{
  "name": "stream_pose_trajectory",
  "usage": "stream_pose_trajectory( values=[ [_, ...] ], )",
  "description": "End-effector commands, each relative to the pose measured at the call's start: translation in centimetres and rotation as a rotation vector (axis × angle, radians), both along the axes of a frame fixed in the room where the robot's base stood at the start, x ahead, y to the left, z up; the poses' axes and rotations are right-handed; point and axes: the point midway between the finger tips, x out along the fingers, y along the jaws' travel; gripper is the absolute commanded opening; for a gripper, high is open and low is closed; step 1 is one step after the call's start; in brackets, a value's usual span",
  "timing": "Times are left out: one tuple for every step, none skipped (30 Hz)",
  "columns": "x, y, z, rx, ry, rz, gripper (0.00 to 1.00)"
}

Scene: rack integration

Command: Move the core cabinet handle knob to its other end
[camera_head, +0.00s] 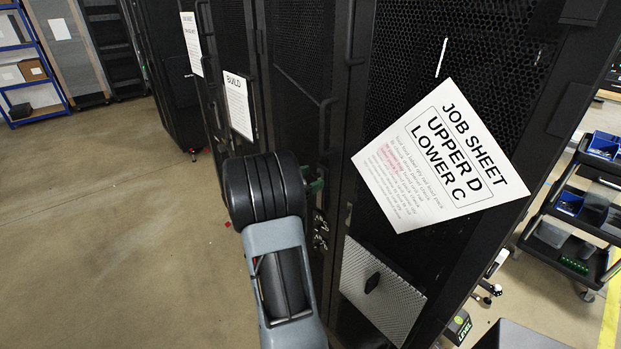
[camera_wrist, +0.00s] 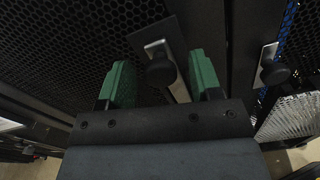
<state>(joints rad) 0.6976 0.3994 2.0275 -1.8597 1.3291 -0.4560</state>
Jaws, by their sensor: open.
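A round black knob (camera_wrist: 160,71) sits on a silver strip on a dark plate on a black mesh cabinet door, in the wrist view. I take it for the core cabinet handle knob, but no readable label confirms this. My gripper (camera_wrist: 159,82) is open, with one green finger on each side of the knob. I cannot tell whether either finger touches it. The strip (camera_wrist: 180,92) shows above and below the knob. In the head view, my gripper (camera_head: 314,182) is close to the door fronts, partly hidden by my arm.
A second knob (camera_wrist: 274,73) on a similar silver bracket is to the right. Black cabinets with mesh doors stand in a row. A tilted job sheet (camera_head: 440,155) hangs on the nearest one. A cart (camera_head: 575,215) stands at the right. The floor (camera_head: 110,220) at left is clear.

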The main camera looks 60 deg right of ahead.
Motion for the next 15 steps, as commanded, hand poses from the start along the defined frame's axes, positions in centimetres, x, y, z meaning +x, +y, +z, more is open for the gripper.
stream_pose_trajectory(
  values=[
    [-0.06, -0.14, 0.0, 0.0, 0.0, 0.0, 0.59],
    [-0.06, -0.19, -0.01, 0.0, 0.0, 0.0, 0.59],
    [-0.07, -0.23, -0.02, 0.001, 0.0, 0.0, 0.59],
    [-0.07, -0.24, -0.02, 0.001, 0.0, 0.0, 0.59],
    [-0.06, -0.24, -0.03, 0.001, 0.0, 0.0, 0.59],
    [-0.06, -0.24, -0.03, 0.001, 0.0, 0.0, 0.59],
    [-0.06, -0.24, -0.03, 0.001, 0.0, 0.0, 0.59],
    [-0.06, -0.23, -0.03, 0.001, 0.0, 0.0, 0.59],
    [-0.06, -0.23, -0.03, 0.001, 0.0, 0.0, 0.59],
    [-0.06, -0.23, -0.02, 0.001, -0.001, 0.0, 0.59],
    [-0.06, -0.23, -0.02, 0.001, -0.001, 0.0, 0.56],
    [-0.06, -0.22, -0.02, 0.001, -0.001, 0.0, 0.52],
    [-0.06, -0.22, -0.02, 0.001, -0.001, 0.0, 0.49],
    [-0.06, -0.22, -0.02, 0.001, -0.001, 0.0, 0.46],
    [-0.06, -0.22, -0.02, 0.001, -0.001, 0.0, 0.42]
  ],
)
